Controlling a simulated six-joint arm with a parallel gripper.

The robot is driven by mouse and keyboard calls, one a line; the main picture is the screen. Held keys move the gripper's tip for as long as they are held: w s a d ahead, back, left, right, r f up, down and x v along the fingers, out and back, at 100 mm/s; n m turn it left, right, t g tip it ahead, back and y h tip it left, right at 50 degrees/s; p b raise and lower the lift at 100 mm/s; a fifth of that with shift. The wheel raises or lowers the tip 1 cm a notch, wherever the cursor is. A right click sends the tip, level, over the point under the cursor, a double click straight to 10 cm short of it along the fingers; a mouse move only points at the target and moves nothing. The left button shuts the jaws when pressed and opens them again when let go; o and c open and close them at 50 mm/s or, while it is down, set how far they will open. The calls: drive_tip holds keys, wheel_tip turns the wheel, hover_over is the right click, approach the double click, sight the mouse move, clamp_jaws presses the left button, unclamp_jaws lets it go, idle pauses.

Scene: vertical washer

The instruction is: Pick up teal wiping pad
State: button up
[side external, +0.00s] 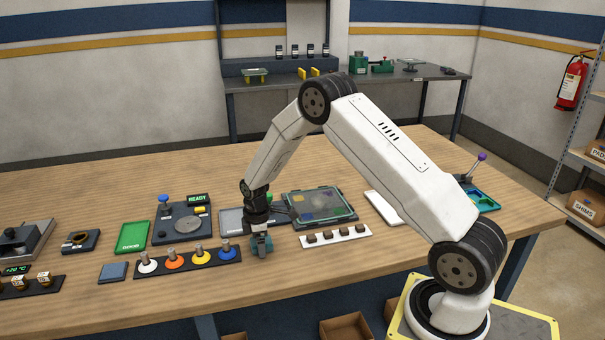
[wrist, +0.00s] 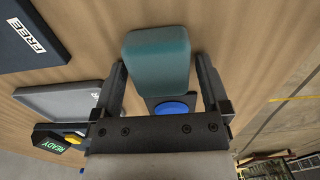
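The teal wiping pad (wrist: 157,55) is a rounded block between the tips of my gripper (wrist: 160,65) in the wrist view. Its left edge looks close to one finger, and a thin gap seems to show at the right finger. In the side external view my gripper (side external: 262,242) points down, low at the table's front half, with teal showing between its fingers. The fingers stand apart around the pad; I cannot tell whether they press on it, or whether it rests on the table.
A black strip (side external: 190,263) with white, orange, yellow and blue (side external: 227,250) knobs lies just left of my gripper. A grey tray (wrist: 70,100) is behind it. A white strip with dark blocks (side external: 335,236) and a glass-topped panel (side external: 319,206) are to the right. Bare wood lies in front.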

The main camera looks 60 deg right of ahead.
drive_tip(key=c, duration=1)
drive_tip(key=shift+o, duration=0.2)
drive_tip(key=shift+r, duration=0.15)
drive_tip(key=shift+r, duration=0.8)
drive_tip(key=s+a+r, duration=0.3)
drive_tip(key=s+r, duration=0.8)
drive_tip(key=s, duration=0.2)
drive_tip(key=shift+s, duration=0.35)
